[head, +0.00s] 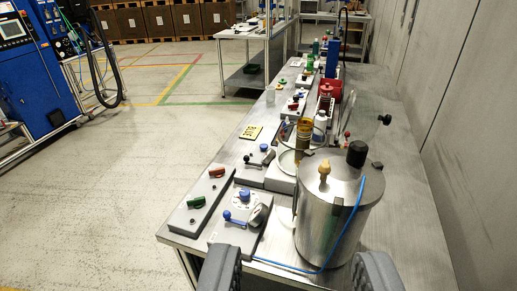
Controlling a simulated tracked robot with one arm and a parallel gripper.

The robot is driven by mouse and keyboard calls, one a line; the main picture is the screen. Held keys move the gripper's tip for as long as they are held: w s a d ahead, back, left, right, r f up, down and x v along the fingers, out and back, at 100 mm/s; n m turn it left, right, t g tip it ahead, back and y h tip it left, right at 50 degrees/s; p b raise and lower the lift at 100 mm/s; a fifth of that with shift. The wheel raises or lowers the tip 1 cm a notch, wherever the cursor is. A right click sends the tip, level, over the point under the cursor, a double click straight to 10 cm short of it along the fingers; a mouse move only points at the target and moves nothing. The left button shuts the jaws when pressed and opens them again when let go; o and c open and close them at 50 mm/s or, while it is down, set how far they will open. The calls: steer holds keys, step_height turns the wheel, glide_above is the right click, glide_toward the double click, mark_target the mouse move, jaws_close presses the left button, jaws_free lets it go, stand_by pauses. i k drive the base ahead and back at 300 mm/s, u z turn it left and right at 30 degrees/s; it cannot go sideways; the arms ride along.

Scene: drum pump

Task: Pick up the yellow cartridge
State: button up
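An amber-yellow upright cylinder (303,132), which looks like the yellow cartridge, stands in the middle of the bench behind a large steel drum. The drum hides its lower part. My gripper (300,270) shows at the bottom edge as two dark, widely spaced fingers. It is open, with nothing seen held between them. It is in front of the drum and well short of the cartridge.
The steel drum (338,215) with a black cap and blue hose fills the near bench. Grey boxes with red, green and blue handles line the left edge. A flat yellow plate (252,132) lies farther back. A grey wall bounds the right; open floor (120,180) is left.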

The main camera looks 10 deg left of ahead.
mark_target(305, 127)
steer(key=u, duration=2.1)
steer(key=i, duration=1.65)
steer(key=z, duration=2.55)
steer(key=i, duration=1)
steer(key=u, duration=0.1)
